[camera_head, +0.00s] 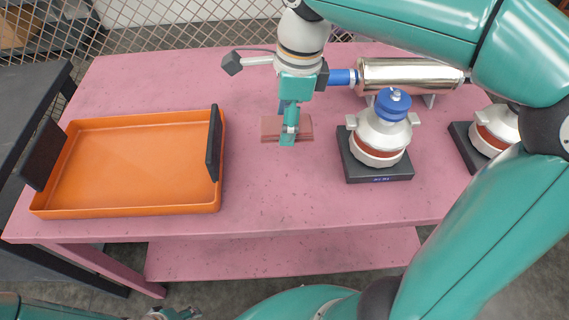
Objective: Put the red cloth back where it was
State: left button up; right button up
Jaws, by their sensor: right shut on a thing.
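The red cloth (270,129) is a small, flat, folded brownish-red piece near the middle of the pink table. My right gripper (289,138) comes down over it from the back and is shut on it. The gripper's fingers hide the middle of the cloth. I cannot tell whether the cloth rests on the table or is held just above it. My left gripper (172,314) shows only in part at the bottom edge, away from the table, and its jaws cannot be made out.
An orange tray (130,211) with black handles stands empty on the left of the pink table (290,200). To the right are a white-and-blue part on a black base (375,171), a metal cylinder (405,75) and a second such part (497,127). The table's front middle is clear.

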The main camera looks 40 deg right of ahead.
aim_at(285, 175)
notch_tip(285, 175, down, 14)
jog(key=shift+s+b, duration=0.1)
jog(key=shift+b, duration=0.75)
jog(key=o, duration=0.7)
jog(key=shift+f, duration=0.1)
jog(key=shift+c, duration=0.2)
jog(key=o, duration=0.4)
jog(key=shift+o, duration=0.2)
